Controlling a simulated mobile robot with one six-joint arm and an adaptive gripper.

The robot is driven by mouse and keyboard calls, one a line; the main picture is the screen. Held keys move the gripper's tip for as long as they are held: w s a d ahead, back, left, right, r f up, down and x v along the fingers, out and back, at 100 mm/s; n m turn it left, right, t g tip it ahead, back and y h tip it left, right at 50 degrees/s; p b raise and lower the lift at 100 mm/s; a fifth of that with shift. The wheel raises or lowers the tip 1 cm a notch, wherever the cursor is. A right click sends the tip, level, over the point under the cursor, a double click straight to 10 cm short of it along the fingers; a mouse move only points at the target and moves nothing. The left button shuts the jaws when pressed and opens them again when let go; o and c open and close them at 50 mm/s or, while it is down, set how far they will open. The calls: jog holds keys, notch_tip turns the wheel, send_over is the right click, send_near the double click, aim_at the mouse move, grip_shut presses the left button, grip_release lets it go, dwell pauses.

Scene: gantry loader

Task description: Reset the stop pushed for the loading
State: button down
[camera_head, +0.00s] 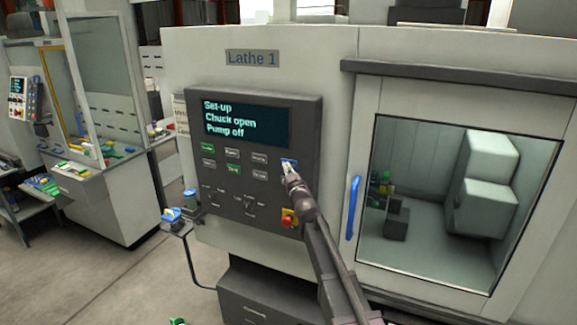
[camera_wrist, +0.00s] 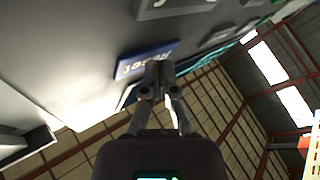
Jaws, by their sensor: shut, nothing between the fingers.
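The Lathe 1 control panel (camera_head: 225,205) faces me. Its blue Reset button (camera_head: 290,161) is at the right under the screen, and its label also reads in the wrist view (camera_wrist: 133,66). My gripper (camera_head: 288,169) is shut and empty, with its fingertips at the Reset button, partly covering it. In the wrist view the closed fingertips (camera_wrist: 158,70) overlap the button's edge; I cannot tell if they press it. The red stop button on yellow (camera_head: 288,217) is lower on the panel, below my gripper. The screen (camera_head: 245,120) reads "Set-up, Chuck open, Pump off".
The lathe door with its window (camera_head: 440,200) and blue handle (camera_head: 353,207) is shut at the right of my arm. A small side shelf with blue-topped items (camera_head: 172,215) juts out left of the panel. Another machine stands farther left, with open floor between.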

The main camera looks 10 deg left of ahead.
jog(key=shift+s, duration=0.1)
jog(key=shift+s+a, duration=0.25)
jog(key=shift+s, duration=0.4)
dwell(0.3)
jog(key=shift+s+a, duration=0.25)
jog(key=shift+s, duration=0.55)
jog(key=shift+s+a, duration=0.3)
jog(key=shift+s, duration=0.5)
jog(key=shift+s+a, duration=0.25)
jog(key=shift+s, duration=0.55)
jog(key=s+d+f+m+g+h+b, duration=0.2)
jog(key=s+d+f+m+g+h, duration=0.2)
jog(key=d+f, duration=0.6)
jog(key=s+d+f+m+g+h+b, duration=0.25)
jog(key=s+d+f+g+h, duration=0.2)
jog(key=d+f, duration=0.5)
jog(key=s+d+f+m+g, duration=0.1)
jog(key=s+d+f+g, duration=0.2)
jog(key=s, duration=0.4)
jog(key=s+d+f+m+g+b, duration=0.1)
jog(key=s+d+f+g, duration=0.2)
jog(key=s, duration=0.5)
jog(key=s+d+f+m+g+b, duration=0.1)
jog(key=s+d+f+m+g, duration=0.1)
jog(key=s+f+g, duration=0.3)
jog(key=s+d, duration=0.1)
jog(key=s, duration=0.2)
jog(key=shift+s+d+f, duration=0.15)
jog(key=shift+s+d, duration=0.1)
jog(key=shift+d, duration=0.15)
